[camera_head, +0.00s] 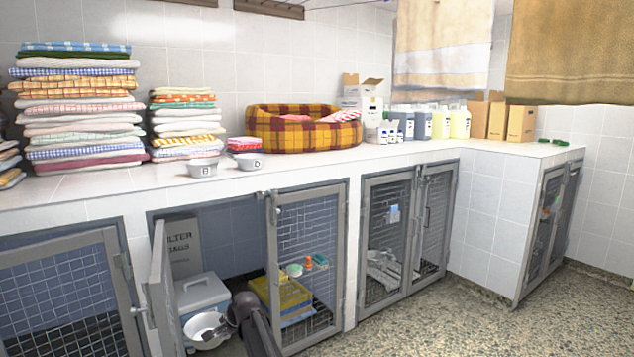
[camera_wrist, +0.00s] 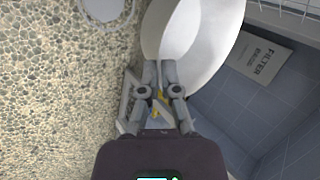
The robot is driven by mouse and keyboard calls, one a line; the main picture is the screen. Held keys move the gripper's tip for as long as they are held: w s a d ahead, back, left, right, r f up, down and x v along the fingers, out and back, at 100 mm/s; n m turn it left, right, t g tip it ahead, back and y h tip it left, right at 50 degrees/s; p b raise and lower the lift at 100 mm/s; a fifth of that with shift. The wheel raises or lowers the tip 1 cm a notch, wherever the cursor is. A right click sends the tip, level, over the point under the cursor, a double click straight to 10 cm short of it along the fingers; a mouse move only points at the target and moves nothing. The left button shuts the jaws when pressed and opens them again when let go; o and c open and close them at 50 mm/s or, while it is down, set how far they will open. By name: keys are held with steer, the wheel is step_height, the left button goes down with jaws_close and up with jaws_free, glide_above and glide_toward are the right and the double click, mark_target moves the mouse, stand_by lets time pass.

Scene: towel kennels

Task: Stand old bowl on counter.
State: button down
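A plain white bowl (camera_head: 207,328) is low at the open kennel under the counter, in front of a grey-lidded box. It fills the upper middle of the wrist view (camera_wrist: 215,45), tilted, with its rim at my fingertips. My gripper (camera_head: 233,322) is at the bowl's right side; in the wrist view my fingertips (camera_wrist: 160,68) appear closed on its rim, though the exact contact is partly hidden. The white tiled counter (camera_head: 225,182) runs above the kennels. Two small bowls, marked B (camera_head: 204,168) and D (camera_head: 249,161), stand on it.
Towel stacks (camera_head: 82,110), a plaid pet bed (camera_head: 285,130) and bottles (camera_head: 440,124) occupy the counter's back. An open kennel door (camera_head: 160,290) stands left of the bowl, a mesh door (camera_head: 308,240) right. A filter bags box (camera_head: 184,248) is inside.

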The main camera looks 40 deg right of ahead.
step_height(320, 180, up, 35)
steer(key=p, duration=3.4)
